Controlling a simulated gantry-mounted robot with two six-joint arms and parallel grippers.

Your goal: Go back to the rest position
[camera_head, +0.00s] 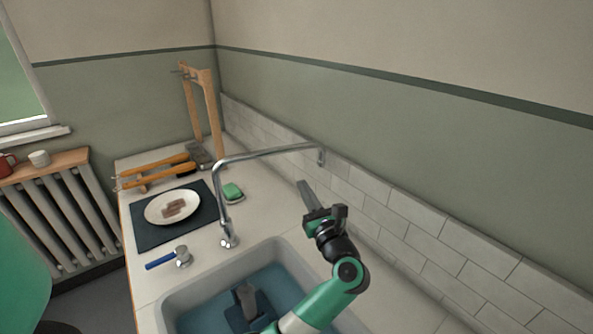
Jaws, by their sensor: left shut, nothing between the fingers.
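My left gripper (306,190) is at the end of the green and black arm that rises from the bottom middle of the head view. It is shut and empty, its grey fingers together and pointing up and away. It is in the air, right of the tap in the picture and in front of the tiled wall. My right gripper is not seen. A dark grey shape (246,297) shows in the sink area; I cannot tell what it is.
The sink (170,300) and chrome tap (222,185) are close by. A white plate (152,217) with brown pieces lies on a dark mat (146,238). A green sponge (232,190), a blue-handled tool (160,261) and a wooden frame (213,115) stand around. Tiled wall (400,230) at right.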

